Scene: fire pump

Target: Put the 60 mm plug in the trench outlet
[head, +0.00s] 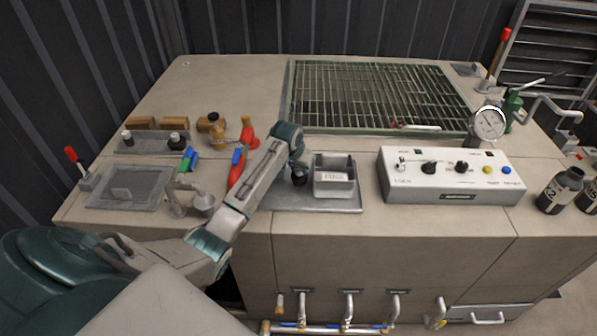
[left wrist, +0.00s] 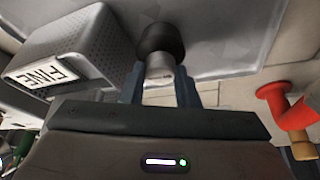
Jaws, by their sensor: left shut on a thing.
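My left gripper (head: 298,165) points down over the grey metal tray beside the basket marked FINE. In the left wrist view its fingers (left wrist: 161,85) are shut on the grey stem of a plug (left wrist: 161,40) with a dark, round rubber end. The plug's dark end also shows in the head view (head: 299,178), just left of the basket; I cannot read its size or tell whether it touches the tray. I cannot identify the trench outlet. My right gripper is not in view.
The FINE basket (head: 333,188) stands on the grey tray (head: 318,208), close to the gripper. A white control box (head: 450,190) is to the right. A green-framed grating (head: 375,90) lies behind. Red and blue-handled fittings (head: 238,165) are left of my arm.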

